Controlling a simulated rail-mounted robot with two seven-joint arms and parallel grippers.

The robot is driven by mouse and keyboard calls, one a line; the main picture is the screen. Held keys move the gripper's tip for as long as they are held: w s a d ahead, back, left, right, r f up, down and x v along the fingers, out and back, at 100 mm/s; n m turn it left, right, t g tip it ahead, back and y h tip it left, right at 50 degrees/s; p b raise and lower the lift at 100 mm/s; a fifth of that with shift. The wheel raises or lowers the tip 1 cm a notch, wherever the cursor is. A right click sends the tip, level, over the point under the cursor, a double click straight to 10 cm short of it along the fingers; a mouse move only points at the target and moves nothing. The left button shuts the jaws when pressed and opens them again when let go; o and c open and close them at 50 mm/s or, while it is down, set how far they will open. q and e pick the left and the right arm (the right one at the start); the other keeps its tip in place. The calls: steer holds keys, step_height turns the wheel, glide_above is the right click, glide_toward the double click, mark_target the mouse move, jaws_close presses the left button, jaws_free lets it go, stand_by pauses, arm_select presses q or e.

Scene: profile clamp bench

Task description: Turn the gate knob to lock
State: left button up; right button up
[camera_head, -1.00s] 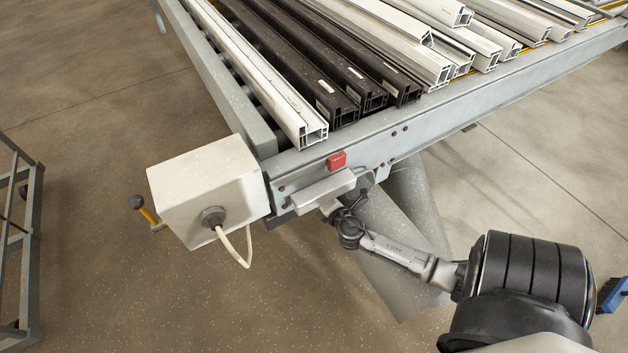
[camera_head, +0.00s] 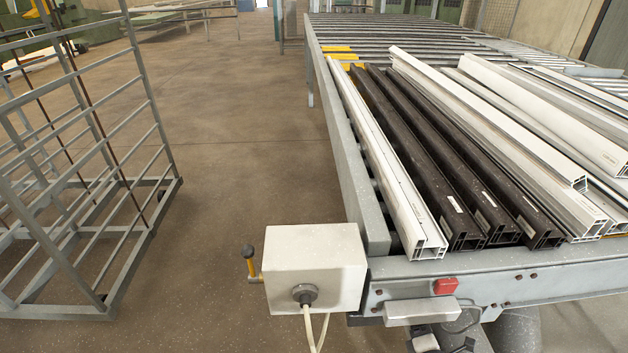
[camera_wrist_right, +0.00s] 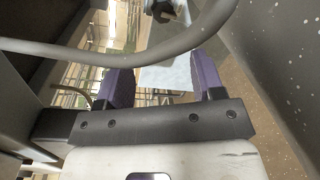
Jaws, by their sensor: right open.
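A black ball knob on a short yellow stem (camera_head: 249,250) sticks out at the left side of the white box (camera_head: 318,262) at the bench corner. I cannot tell whether this is the gate knob. In the right wrist view, my right gripper (camera_wrist_right: 161,66) has two purple fingers spread apart with nothing between them. A dark lobed part (camera_wrist_right: 168,10) on a pale grey surface shows beyond the fingertips, partly cut off by the top edge. In the head view, dark parts of my right arm show below the bench rail. My left gripper is not in view.
A grey curved cable (camera_wrist_right: 110,57) crosses in front of the right fingers. The bench rail (camera_head: 550,285) carries a red button (camera_head: 445,286) and a grey cover (camera_head: 422,311). White and dark profiles (camera_head: 470,190) lie on the bench. A rack (camera_head: 90,190) stands left, with free floor between.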

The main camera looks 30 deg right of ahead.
steer(key=s+a+r+m+g+y+p, duration=0.3)
steer(key=s+a+m, duration=0.2)
steer(key=a, duration=0.4)
steer(key=s+a+r+m+g+y+p, duration=0.3)
steer(key=s+a+m+g, duration=0.15)
steer(key=a, duration=0.35)
steer(key=s+a+r+m+g+y+p, duration=0.25)
steer(key=s+a+m+y, duration=0.2)
steer(key=a, duration=0.45)
arm_select(q)
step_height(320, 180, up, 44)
steer(key=p, duration=3.5)
steer(key=shift+p, duration=0.35)
arm_select(e)
step_height(320, 180, up, 36)
steer(key=h, duration=0.1)
steer(key=shift+d+m, duration=0.2)
steer(key=shift+m, duration=0.1)
steer(key=shift+r, duration=0.1)
